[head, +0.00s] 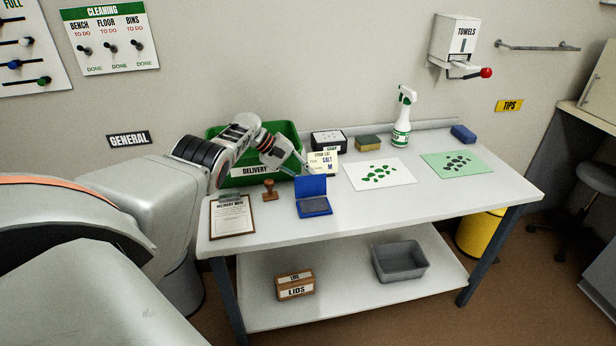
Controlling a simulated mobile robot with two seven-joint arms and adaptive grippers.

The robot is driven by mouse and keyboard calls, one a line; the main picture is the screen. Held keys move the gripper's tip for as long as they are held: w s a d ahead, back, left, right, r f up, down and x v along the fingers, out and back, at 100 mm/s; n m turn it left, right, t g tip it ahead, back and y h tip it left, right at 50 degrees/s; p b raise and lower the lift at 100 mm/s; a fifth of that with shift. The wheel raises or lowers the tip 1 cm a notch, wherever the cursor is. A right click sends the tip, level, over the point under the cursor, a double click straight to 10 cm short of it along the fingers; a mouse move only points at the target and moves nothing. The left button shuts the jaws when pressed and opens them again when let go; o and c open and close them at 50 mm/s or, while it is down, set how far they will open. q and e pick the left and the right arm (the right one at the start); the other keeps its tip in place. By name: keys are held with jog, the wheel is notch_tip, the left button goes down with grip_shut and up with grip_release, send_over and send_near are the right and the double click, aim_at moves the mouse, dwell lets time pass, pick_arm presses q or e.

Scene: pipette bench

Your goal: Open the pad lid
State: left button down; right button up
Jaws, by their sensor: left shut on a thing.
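The blue ink pad (314,206) lies near the front edge of the bench. Its blue lid (311,186) stands up at the pad's back edge, so the dark pad surface shows. My left gripper (305,168) reaches in from the left over the green delivery crate. Its fingertips are at the top edge of the lid and are shut on it; the exact contact is small and partly hidden behind the lid. My right gripper is not in view.
A wooden stamp (269,189) and a clipboard (232,215) lie left of the pad. The green delivery crate (234,180) is behind, beside a note card (325,161). Right of the pad are a white sheet (407,183) and a spray bottle (402,120). The bench's front right is clear.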

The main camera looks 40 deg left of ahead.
pick_arm(q)
jog(key=c, duration=2)
grip_release()
jog(key=shift+f, duration=0.1)
jog(key=shift+c, duration=0.2)
jog(key=v, duration=1.2)
